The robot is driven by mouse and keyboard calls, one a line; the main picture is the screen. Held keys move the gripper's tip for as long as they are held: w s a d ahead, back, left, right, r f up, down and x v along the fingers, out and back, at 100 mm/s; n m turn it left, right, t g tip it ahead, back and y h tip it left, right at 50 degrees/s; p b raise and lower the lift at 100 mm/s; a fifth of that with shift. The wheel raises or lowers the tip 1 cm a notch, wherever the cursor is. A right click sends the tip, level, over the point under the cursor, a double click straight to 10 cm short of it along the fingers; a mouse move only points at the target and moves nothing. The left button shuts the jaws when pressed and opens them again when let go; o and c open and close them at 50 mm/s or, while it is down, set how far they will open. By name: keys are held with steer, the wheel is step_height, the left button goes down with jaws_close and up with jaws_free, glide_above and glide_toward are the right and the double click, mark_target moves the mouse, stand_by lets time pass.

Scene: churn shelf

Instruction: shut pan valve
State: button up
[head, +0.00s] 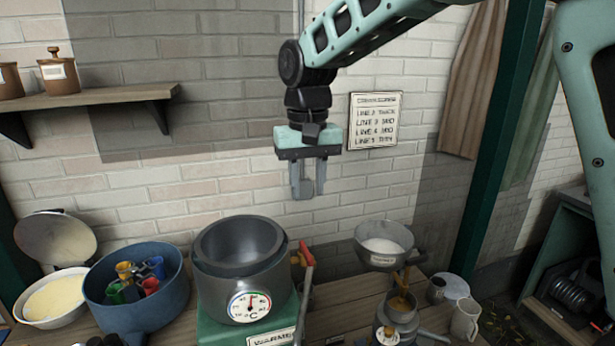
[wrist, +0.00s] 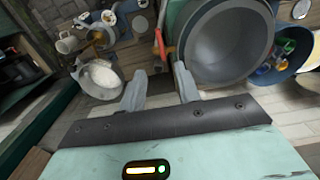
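The metal pan (head: 391,233) stands at the right of the bench with white stuff in it; it also shows at the left of the wrist view (wrist: 84,84). A brass-coloured fitting (head: 400,287) is below the pan; whether it is the pan's valve, and how it is set, I cannot tell. A red lever (head: 308,256) stands between the grey pot (head: 215,270) and the pan, and shows in the wrist view (wrist: 158,46). My gripper (head: 308,193) hangs above and behind the bench. Its fingers are apart and empty, touching nothing; they also show in the wrist view (wrist: 160,85).
A blue tub (head: 165,305) with coloured cups and a pale bowl (head: 55,305) are at left. A mug (head: 465,320) stands right of the pan. A wall shelf (head: 90,97) holds jars. A notice (head: 374,120) hangs on the wall. The air around my gripper is clear.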

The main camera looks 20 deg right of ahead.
steer(key=shift+r, duration=1.25)
steer(key=s+f+n+b, duration=0.1)
steer(key=s+f+n, duration=0.1)
steer(key=s+f, duration=0.3)
steer(key=s+a+f+n+b, duration=0.1)
steer(key=s+f+n, duration=0.2)
steer(key=s, duration=1.1)
steer(key=s+a+f+n+b, duration=0.1)
steer(key=s+f+n, duration=0.2)
steer(key=s+f, duration=0.4)
steer(key=s, duration=0.3)
steer(key=shift+a+f+y, duration=0.15)
steer(key=shift+f+y, duration=0.1)
steer(key=shift+y, duration=0.05)
steer(key=shift+w, duration=0.1)
